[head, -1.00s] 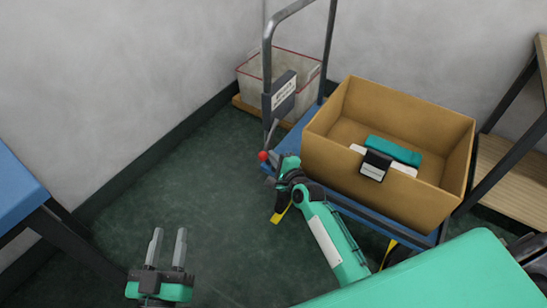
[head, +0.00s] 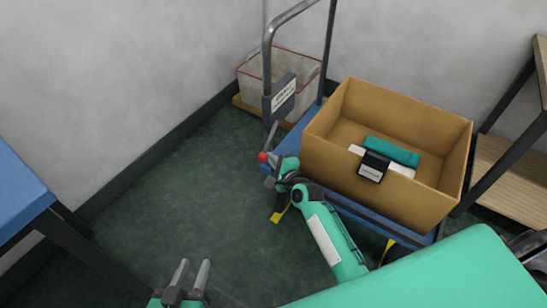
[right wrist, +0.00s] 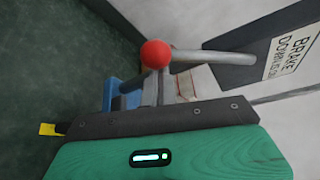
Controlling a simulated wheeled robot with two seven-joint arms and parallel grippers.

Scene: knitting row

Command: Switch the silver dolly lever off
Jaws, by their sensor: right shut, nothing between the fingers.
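The silver dolly lever (head: 271,134) hangs down from a dark label plate on the dolly's handle. Its red ball end (head: 263,157) points down toward the deck. In the right wrist view the silver lever (right wrist: 215,57) runs left to the red ball (right wrist: 156,54). My right gripper (head: 272,164) is shut and empty, close by the red ball; its fingers show below the ball in the wrist view. I cannot tell if they touch. My left gripper (head: 192,264) is open and empty, low in the head view, over the floor.
The blue dolly deck (head: 355,212) carries a cardboard box (head: 400,198) with a teal item (head: 391,151) inside. A white bin (head: 250,80) with a red rim stands behind the handle. A blue table (head: 20,198) is at left, a wooden shelf (head: 512,180) at right. Floor between is clear.

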